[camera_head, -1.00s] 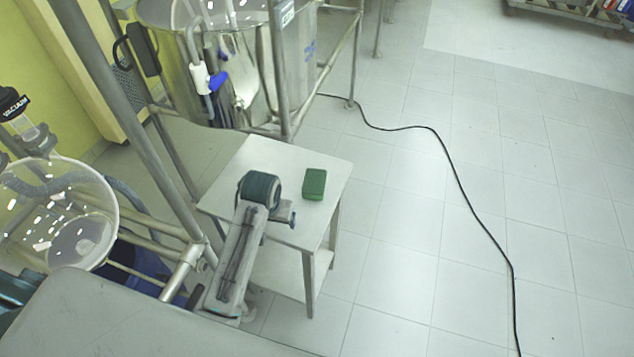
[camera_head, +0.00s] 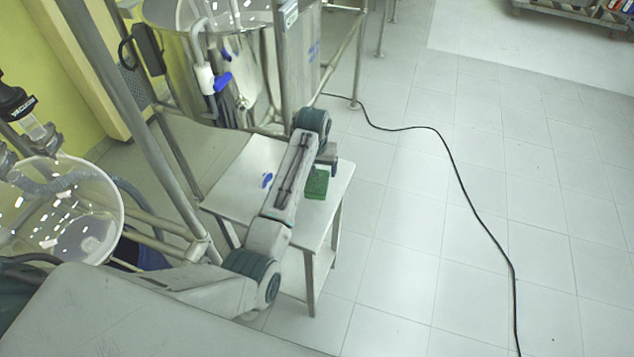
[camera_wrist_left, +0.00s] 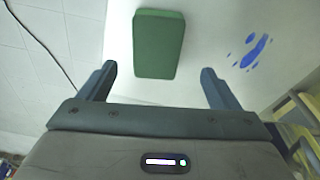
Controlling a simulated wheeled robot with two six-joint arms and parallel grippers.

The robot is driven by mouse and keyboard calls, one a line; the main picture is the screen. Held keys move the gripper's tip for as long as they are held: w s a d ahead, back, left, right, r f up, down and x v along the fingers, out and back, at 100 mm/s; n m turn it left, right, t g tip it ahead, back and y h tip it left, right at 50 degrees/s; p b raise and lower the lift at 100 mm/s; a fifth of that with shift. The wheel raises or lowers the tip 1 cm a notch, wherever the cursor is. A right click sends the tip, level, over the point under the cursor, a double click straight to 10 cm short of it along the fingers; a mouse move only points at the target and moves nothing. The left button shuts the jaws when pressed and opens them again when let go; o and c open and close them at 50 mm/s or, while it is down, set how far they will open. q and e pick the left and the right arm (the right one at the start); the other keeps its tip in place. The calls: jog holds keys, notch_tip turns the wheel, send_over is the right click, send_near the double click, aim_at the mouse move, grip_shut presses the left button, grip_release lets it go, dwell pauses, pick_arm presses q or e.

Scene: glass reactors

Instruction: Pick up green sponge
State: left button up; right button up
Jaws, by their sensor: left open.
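The green sponge (camera_head: 317,184) lies on the small white table (camera_head: 232,190), close to its right edge. In the head view my left arm reaches over the table, and its wrist end partly covers the sponge. My left gripper (camera_head: 325,165) is at the sponge; its fingers are mostly hidden there. In the left wrist view the sponge (camera_wrist_left: 158,44) is a plain green block beyond the fingers, between their lines. My left gripper (camera_wrist_left: 157,82) is open and empty, its two dark fingers apart. My right gripper is not in view.
A blue stain (camera_head: 267,180) marks the tabletop. A metal frame and steel vessel (camera_head: 300,60) stand behind the table, with a slanted pole (camera_head: 135,110) at left. A glass vessel (camera_head: 65,215) is far left. A black cable (camera_head: 450,160) crosses the open floor.

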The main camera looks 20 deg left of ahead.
aim_at(317, 181)
pick_arm(q)
jog(key=shift+w+f, duration=0.15)
jog(key=shift+f, duration=0.6)
jog(key=shift+d+f+p, duration=0.1)
jog(key=shift+f+p, duration=0.2)
jog(key=shift+p, duration=0.1)
notch_tip(317, 181, down, 3)
jog(key=shift+w+d+f+p, duration=0.1)
jog(key=shift+d+f+p, duration=0.1)
jog(key=shift+p, duration=0.5)
jog(key=shift+w+a+f, duration=0.1)
jog(key=shift+f, duration=0.55)
jog(key=c, duration=1.1)
